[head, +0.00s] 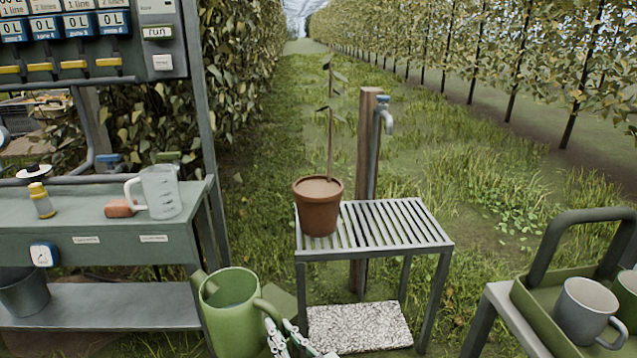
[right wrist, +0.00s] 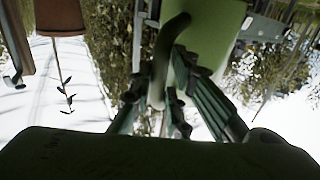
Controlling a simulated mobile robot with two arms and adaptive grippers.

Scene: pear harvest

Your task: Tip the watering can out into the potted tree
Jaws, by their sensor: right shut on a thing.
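The green watering can (head: 222,325) is at the bottom of the head view, left of the slatted stand and lower than the pot. It looks roughly upright, with its open top facing up and its spout to the left. My right gripper (head: 288,343) is shut on its handle, which also shows between the fingers in the right wrist view (right wrist: 157,75). The potted tree is a thin, sparse sapling in a terracotta pot (head: 319,212), upright on the stand's left end. The pot also shows inverted in the right wrist view (right wrist: 58,17). My left gripper is out of view.
The slatted stand (head: 400,224) is bare right of the pot. A post with a tap (head: 384,115) rises behind it. A bench (head: 100,240) with a measuring jug (head: 161,192) stands left. A green tray (head: 530,310) with mugs (head: 583,310) is at right.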

